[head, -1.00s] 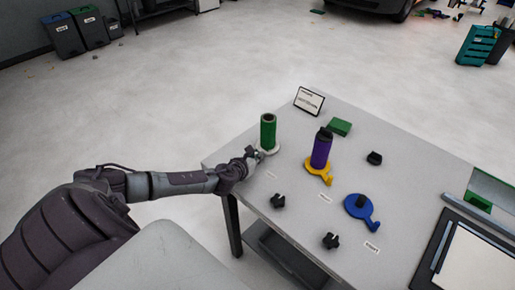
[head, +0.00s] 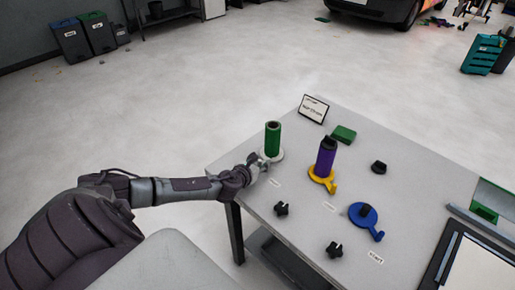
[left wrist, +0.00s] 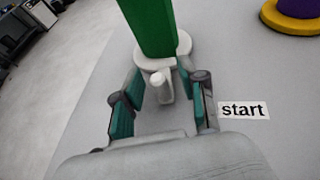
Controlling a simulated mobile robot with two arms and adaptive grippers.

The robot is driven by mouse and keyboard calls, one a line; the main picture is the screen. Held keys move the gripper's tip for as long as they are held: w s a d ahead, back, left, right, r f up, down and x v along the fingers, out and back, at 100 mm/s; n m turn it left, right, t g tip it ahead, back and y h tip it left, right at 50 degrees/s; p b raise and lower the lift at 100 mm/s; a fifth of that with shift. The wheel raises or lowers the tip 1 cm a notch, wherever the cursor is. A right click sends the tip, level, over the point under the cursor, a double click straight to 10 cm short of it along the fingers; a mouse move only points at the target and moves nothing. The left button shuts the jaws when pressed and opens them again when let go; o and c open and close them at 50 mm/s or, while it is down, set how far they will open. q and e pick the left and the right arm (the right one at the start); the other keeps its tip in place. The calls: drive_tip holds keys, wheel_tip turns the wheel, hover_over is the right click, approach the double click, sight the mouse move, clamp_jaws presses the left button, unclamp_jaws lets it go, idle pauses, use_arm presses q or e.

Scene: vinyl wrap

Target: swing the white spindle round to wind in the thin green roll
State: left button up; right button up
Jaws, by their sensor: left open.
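The green roll (head: 272,138) stands upright on the white spindle (head: 278,157) at the table's far left corner. My left gripper (head: 259,161) is at the near left side of the spindle. In the left wrist view the spindle's round white base (left wrist: 176,58) carries the green roll (left wrist: 152,25), and a short white handle (left wrist: 161,84) sticks out towards me. My left gripper (left wrist: 160,76) is open, with one finger on each side of the handle. I cannot tell whether either finger touches it. My right gripper is not in view.
A "start" label (left wrist: 243,111) lies right of the fingers. On the table, a purple roll (head: 326,157) stands on a yellow spindle (head: 321,175), and a blue spindle (head: 362,213) is nearer. Small black knobs (head: 281,208) and a green block (head: 344,135) lie around. A sign (head: 313,110) stands behind.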

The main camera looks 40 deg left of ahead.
use_arm(q)
drive_tip(key=v, duration=1.2)
drive_tip(key=shift+r, duration=0.1)
